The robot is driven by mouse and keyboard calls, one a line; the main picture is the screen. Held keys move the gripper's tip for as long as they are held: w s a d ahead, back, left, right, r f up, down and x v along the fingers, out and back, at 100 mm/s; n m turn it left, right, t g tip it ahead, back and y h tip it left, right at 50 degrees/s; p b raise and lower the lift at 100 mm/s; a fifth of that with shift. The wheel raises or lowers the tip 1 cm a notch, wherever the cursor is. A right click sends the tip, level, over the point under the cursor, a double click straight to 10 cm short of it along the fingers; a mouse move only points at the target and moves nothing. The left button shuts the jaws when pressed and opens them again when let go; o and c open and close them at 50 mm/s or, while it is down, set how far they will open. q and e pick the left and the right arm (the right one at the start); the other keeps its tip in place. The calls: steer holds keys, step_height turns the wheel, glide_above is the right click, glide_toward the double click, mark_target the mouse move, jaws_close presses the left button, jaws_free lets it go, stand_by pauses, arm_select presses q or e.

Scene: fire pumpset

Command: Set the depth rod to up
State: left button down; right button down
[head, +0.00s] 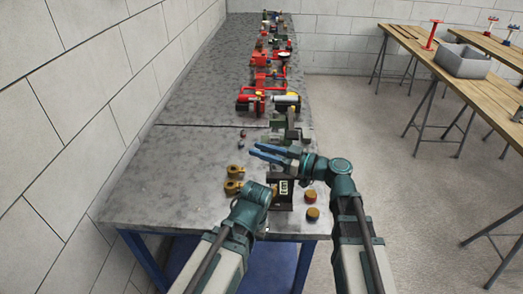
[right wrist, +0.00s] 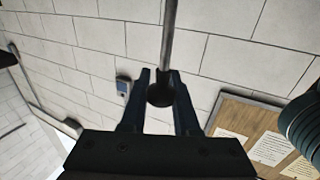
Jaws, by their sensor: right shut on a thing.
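The depth rod (right wrist: 169,40), a thin grey bar with a dark round knob (right wrist: 160,93) at its end, shows in the right wrist view. My right gripper (right wrist: 160,88) is shut on it, with one blue finger on each side of the knob. In the head view my right gripper (head: 265,152) reaches left across the bench, beside a grey-green machine (head: 292,127). I cannot make out the rod itself there. My left arm reaches in at the lower middle, but its gripper fingers do not show.
The grey bench (head: 190,150) runs along the left wall. Red pump parts (head: 265,82) line its far half. Brass fittings (head: 235,171) and round brown pieces (head: 311,213) lie near my arms. Wooden tables (head: 425,45) with a grey bin (head: 462,62) stand at the right.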

steer(key=c, duration=0.6)
jaws_free()
steer(key=v, duration=1.4)
steer(key=shift+a, duration=0.1)
